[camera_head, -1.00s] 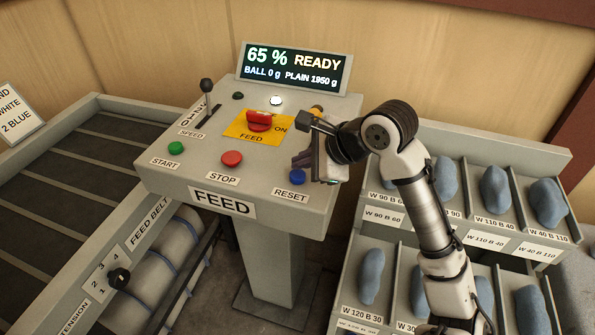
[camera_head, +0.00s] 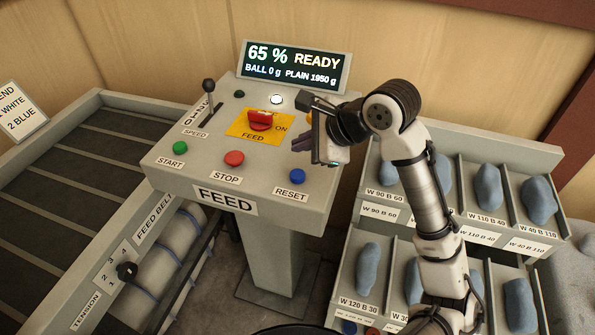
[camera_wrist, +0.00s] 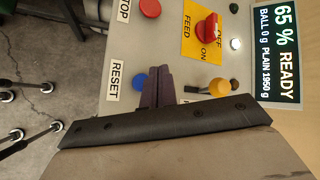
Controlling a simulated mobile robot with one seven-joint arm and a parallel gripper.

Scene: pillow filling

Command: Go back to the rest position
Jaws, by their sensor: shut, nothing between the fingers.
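My gripper (camera_head: 303,146) is shut and empty. In the head view it hangs over the right side of the feed console (camera_head: 228,176), above the blue RESET button (camera_head: 298,176) and right of the red feed switch (camera_head: 261,119). In the wrist view the purple fingers of my gripper (camera_wrist: 157,88) are together, with the blue button (camera_wrist: 139,80) beside them. The fingers appear apart from the console. The red switch (camera_wrist: 208,27) sits on its yellow plate, farther up. The arm is bent, reaching in from the lower right of the head view.
A display (camera_head: 293,66) reads 65 % READY. A speed lever (camera_head: 209,88), a green START button (camera_head: 180,147) and a red STOP button (camera_head: 234,158) stand on the console. Bins (camera_head: 512,206) with blue-grey lumps lie to the right. A belt (camera_head: 50,190) is at the left.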

